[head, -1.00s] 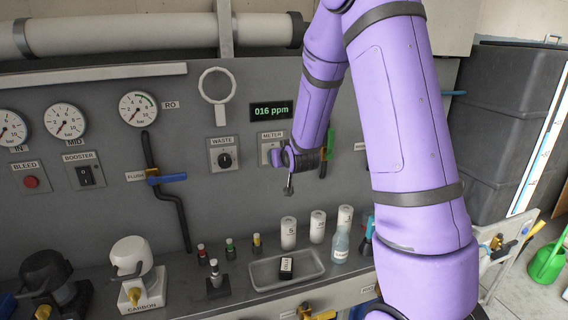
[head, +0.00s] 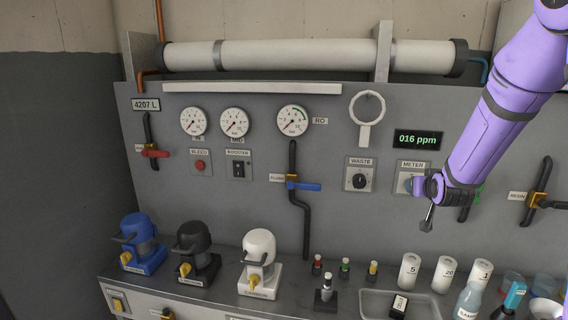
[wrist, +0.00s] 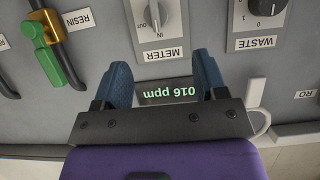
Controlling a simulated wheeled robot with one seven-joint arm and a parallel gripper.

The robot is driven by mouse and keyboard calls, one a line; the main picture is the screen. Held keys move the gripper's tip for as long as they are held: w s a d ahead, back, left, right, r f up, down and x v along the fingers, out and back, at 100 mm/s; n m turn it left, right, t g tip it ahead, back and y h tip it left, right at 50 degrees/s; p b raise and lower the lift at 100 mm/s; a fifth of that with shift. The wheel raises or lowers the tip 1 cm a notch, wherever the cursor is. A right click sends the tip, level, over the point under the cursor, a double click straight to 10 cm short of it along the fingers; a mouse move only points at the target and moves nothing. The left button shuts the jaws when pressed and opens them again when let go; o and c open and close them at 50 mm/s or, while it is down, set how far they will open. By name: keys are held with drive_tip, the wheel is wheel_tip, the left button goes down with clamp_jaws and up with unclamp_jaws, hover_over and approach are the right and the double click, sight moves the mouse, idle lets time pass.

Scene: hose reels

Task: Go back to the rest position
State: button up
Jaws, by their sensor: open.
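My gripper (head: 428,212) is in front of the panel, just below the METER knob plate (head: 411,178) in the head view. In the wrist view my gripper (wrist: 160,85) shows its two blue fingers spread apart with nothing between them. The METER knob (wrist: 157,17) is beyond the fingertips, apart from them. The green display (wrist: 165,92) reading 016 ppm appears upside down behind the fingers. My purple arm comes in from the right of the head view.
A WASTE knob (head: 359,179) is left of the meter. Gauges, a blue-handled valve (head: 303,186) and a ring holder (head: 367,107) are on the panel. Below, the shelf holds coloured housings, small vials, white cartridges (head: 409,270), a bottle (head: 468,300) and a tray (head: 372,296).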

drive_tip(key=s+a+r+n+g+y, duration=0.1)
drive_tip(key=s+a+r+g, duration=0.1)
drive_tip(key=s+a+r, duration=0.5)
drive_tip(key=s+a+r+g+y, duration=0.1)
drive_tip(key=s+a+r+y, duration=0.15)
drive_tip(key=s+r, duration=0.45)
drive_tip(key=s+a+n+g, duration=0.1)
drive_tip(key=s+a+g, duration=0.1)
drive_tip(key=s, duration=0.9)
drive_tip(key=s+a+n+g, duration=0.1)
drive_tip(key=s+a+g, duration=0.1)
drive_tip(key=s, duration=0.9)
drive_tip(key=shift+a, duration=0.55)
drive_tip(key=shift+o, duration=0.3)
drive_tip(key=shift+s, duration=0.1)
